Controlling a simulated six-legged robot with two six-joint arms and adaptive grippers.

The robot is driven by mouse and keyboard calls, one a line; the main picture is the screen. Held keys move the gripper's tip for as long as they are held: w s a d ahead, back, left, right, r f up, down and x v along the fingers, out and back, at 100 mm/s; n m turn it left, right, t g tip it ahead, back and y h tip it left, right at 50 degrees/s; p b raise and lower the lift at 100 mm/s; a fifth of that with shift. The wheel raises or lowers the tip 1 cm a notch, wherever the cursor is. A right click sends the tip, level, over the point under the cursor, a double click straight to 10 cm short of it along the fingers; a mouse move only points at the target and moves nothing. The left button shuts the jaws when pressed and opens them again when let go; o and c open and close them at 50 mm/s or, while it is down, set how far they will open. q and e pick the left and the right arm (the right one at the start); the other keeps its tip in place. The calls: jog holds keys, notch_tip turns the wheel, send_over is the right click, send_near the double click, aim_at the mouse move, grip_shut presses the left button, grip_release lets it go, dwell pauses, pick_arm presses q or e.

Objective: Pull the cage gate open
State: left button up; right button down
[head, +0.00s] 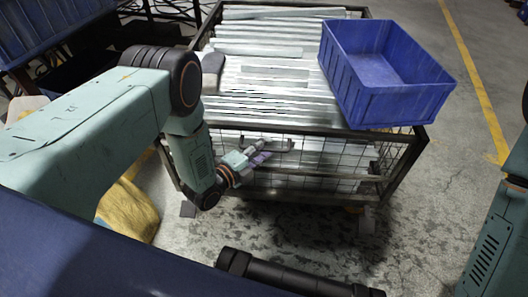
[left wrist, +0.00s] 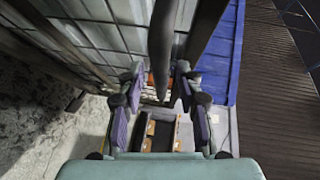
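The wire cage (head: 400,160) stands in front of me with a dark metal frame. Its mesh gate (head: 310,172) is the front face and looks closed, in line with the frame. A grey bar handle (head: 280,146) sits near the gate's top edge. My left gripper (head: 262,157) is at the left end of this handle. In the left wrist view my left gripper (left wrist: 160,78) has its purple-padded fingers apart. A dark bar (left wrist: 162,45), likely the handle, shows between and beyond the fingertips; contact cannot be told. My right gripper is out of view.
Long galvanized profiles (head: 260,75) fill the cage. A blue crate (head: 385,105) rests on its right top. A yellow sack (head: 128,212) lies on the floor at left. Bare concrete floor (head: 420,235) lies in front and to the right, with a yellow line (head: 480,90).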

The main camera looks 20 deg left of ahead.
pick_arm(q)
jog(key=shift+w+d, duration=0.15)
grip_shut()
dwell(0.4)
dwell(0.4)
